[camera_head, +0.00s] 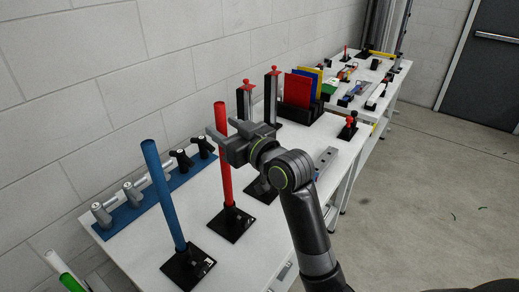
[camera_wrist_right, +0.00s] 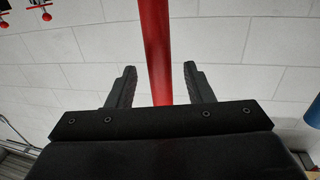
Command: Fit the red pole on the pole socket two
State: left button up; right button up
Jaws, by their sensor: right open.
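The red pole (camera_head: 225,183) stands upright in a square black socket (camera_head: 230,226) on the white table. My right gripper (camera_head: 219,143) is open at the upper part of the pole, level with it. In the right wrist view, the red pole (camera_wrist_right: 155,45) runs between the two spread fingers of the gripper (camera_wrist_right: 159,75), with a gap on both sides. Another black socket (camera_head: 262,191) is farther back, partly hidden by my right arm; I see no pole in it. I cannot tell which socket is number two. My left gripper is not in view.
A blue pole (camera_head: 163,198) stands slightly tilted in a nearer black socket (camera_head: 188,268). A blue rail with clamps (camera_head: 155,193) lies along the wall side. Coloured plates in a black rack (camera_head: 298,105) and red-topped posts stand farther back. Open floor lies to the right.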

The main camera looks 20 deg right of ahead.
jog(key=p+v, duration=0.6)
jog(key=v, duration=1)
jog(key=s+d+f+m+g+h, duration=0.1)
jog(key=s+d+f+g+h, duration=0.2)
jog(key=f, duration=0.5)
jog(key=s+d+f+m+g+h, duration=0.2)
jog(key=s+f, duration=0.1)
jog(key=f, duration=0.5)
jog(key=s+d+f+m+g+h, duration=0.1)
jog(key=s+d+f+g+h, duration=0.2)
jog(key=s+f, duration=0.4)
jog(key=s+d+f+m+g+h, duration=0.1)
jog(key=s+d+f+g, duration=0.3)
jog(key=s, duration=0.5)
notch_tip(320, 180, down, 28)
jog(key=s+g+b, duration=0.1)
jog(key=g, duration=0.1)
jog(key=s+f+g+y+b, duration=0.1)
jog(key=s+f, duration=1.3)
jog(key=shift+s+a+f, duration=0.35)
jog(key=shift+a, duration=0.1)
